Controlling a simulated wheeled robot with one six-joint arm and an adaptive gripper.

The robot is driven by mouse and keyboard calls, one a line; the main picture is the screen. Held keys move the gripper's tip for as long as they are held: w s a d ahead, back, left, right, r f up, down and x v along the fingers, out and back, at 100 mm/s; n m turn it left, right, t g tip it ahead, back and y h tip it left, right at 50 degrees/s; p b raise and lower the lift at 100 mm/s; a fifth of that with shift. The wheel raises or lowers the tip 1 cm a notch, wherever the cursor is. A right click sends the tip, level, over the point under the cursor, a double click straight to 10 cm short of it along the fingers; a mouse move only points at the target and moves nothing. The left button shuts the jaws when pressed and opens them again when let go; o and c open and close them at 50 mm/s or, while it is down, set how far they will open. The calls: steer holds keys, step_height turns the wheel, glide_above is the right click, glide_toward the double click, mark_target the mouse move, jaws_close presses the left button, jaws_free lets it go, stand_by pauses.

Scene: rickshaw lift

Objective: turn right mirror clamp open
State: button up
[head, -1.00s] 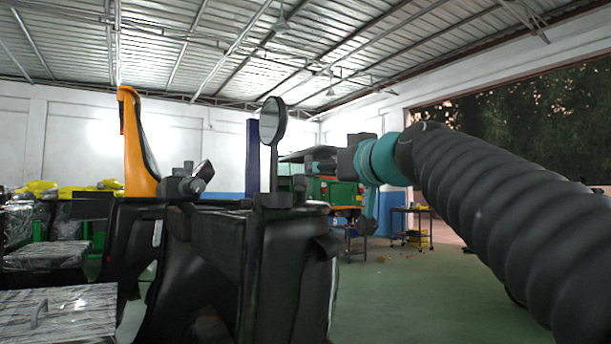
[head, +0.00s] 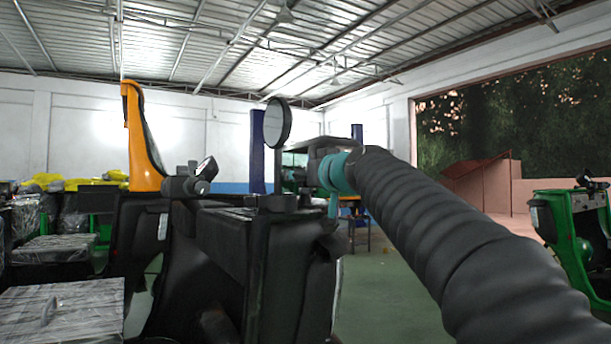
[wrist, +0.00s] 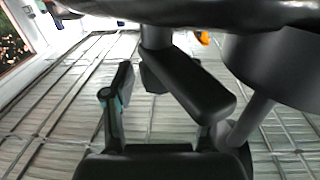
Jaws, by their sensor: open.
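The round right mirror (head: 279,123) stands upright on a thin stalk. Its dark clamp base (head: 277,202) sits on top of the black front body of the rickshaw. In the head view my wrist is just right of the mirror stalk, and the fingers cannot be made out. In the wrist view my gripper (wrist: 155,92) is open; the left finger with a teal edge shows plainly. A dark lever-like bar (wrist: 190,82), apparently the clamp's, runs from a short post across the right side and hides most of the right finger. Contact cannot be told.
The rickshaw's orange pillar (head: 142,135) and another dark fitting (head: 190,183) stand to the left. A plastic-wrapped box (head: 60,308) is at the lower left. A green rickshaw (head: 570,225) is at the far right. Green floor is open between.

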jaws_close()
